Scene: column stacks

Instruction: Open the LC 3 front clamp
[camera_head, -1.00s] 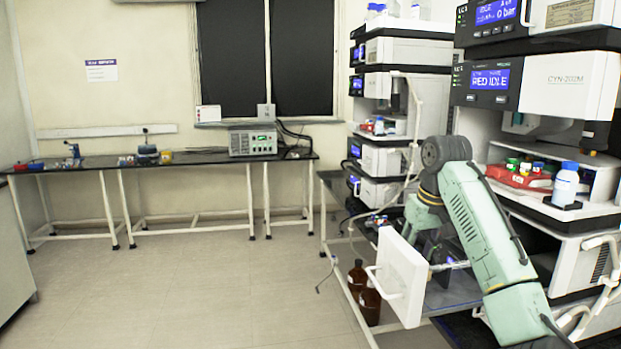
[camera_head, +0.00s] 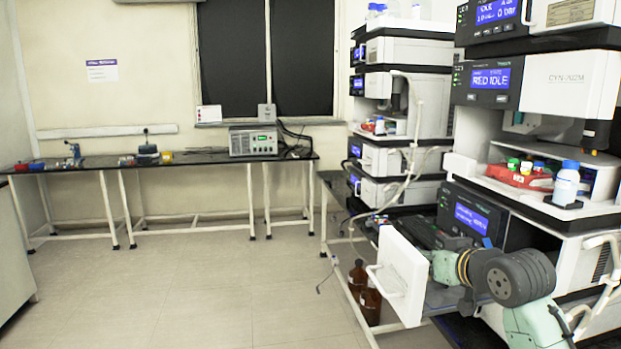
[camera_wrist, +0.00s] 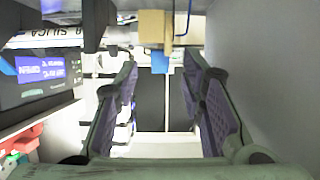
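In the wrist view a tan block (camera_wrist: 154,27) with a blue tab (camera_wrist: 160,62) below it hangs ahead at the top centre; it may be the front clamp, but no label on it is readable. Dark clamp-like pieces (camera_wrist: 95,28) and a pale tube with lettering (camera_wrist: 45,40) lie to its left. My gripper (camera_wrist: 159,65) is open and empty, its purple-padded fingers on either side of the blue tab in the picture. Whether it touches anything cannot be told. In the head view the fingers are hidden behind the open white door panel (camera_head: 403,278).
The white door panel stands out from the lower unit, close to my wrist. A red tray (camera_head: 519,178) with capped vials and a blue-capped bottle (camera_head: 565,184) sit above. Brown bottles (camera_head: 369,303) stand beneath the bench. The floor at left is clear.

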